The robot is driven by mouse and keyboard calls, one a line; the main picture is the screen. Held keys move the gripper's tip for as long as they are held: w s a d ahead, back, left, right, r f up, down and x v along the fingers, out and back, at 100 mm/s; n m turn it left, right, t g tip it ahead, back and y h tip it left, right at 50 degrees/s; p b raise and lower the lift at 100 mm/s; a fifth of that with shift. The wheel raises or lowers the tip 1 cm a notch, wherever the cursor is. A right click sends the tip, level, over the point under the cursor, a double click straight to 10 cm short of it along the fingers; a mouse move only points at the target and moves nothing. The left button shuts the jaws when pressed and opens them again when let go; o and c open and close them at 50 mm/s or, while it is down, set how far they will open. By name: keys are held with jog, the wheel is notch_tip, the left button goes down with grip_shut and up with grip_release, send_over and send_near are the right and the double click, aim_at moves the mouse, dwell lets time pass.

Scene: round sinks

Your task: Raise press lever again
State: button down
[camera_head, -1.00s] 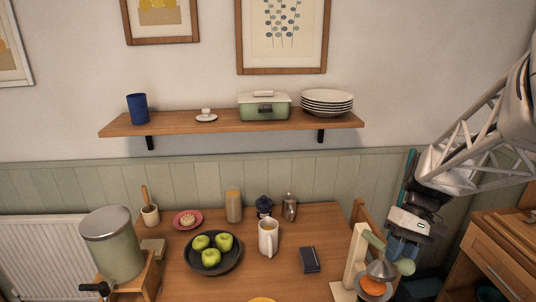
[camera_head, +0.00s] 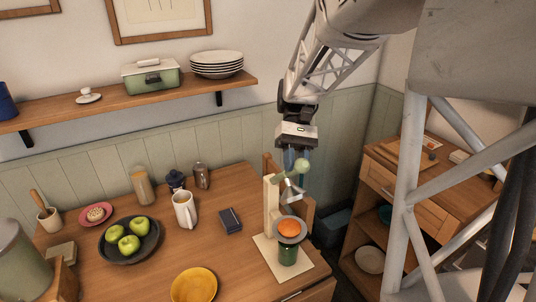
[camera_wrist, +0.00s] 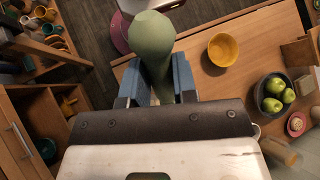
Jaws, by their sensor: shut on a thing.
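The press stands on a pale base (camera_head: 268,246) at the table's front right, with a cream upright column (camera_head: 271,208). Its green lever (camera_head: 303,165) tilts upward from the column, with a rounded knob at its end. The metal cone (camera_head: 291,191) hangs below the lever, clear of the orange half (camera_head: 289,227) on the grey dish. A green container (camera_head: 288,254) sits under the dish. My gripper (camera_head: 297,170) is at the lever's end, blue fingers pointing down. In the wrist view, the fingers (camera_wrist: 161,82) are shut on the lever (camera_wrist: 152,40) from both sides.
A yellow bowl (camera_head: 194,286), a dark book (camera_head: 230,221), a white mug (camera_head: 184,209) and a black bowl (camera_head: 108,249) of green apples stand left of the press. A wooden cabinet (camera_head: 400,190) stands at the right. The shelf (camera_head: 110,100) is above.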

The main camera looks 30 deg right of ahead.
jog(key=shift+w+r+m+g+y, duration=0.1)
jog(key=shift+w+r+g, duration=0.3)
jog(key=shift+w, duration=0.25)
jog(key=shift+w+r+m+g+y, duration=0.1)
jog(key=shift+w+r+g, duration=0.3)
jog(key=shift+w, duration=0.2)
jog(key=shift+w+r+m+g+y, duration=0.1)
jog(key=shift+w+r+g, duration=0.2)
jog(key=shift+w+g, duration=0.3)
jog(key=shift+w+r, duration=0.1)
jog(key=shift+w, duration=0.05)
jog(key=c, duration=0.9)
grip_release()
jog(key=shift+s+t, duration=0.3)
jog(key=shift+s, duration=0.05)
jog(key=shift+s+f, duration=0.3)
jog(key=shift+s, duration=0.1)
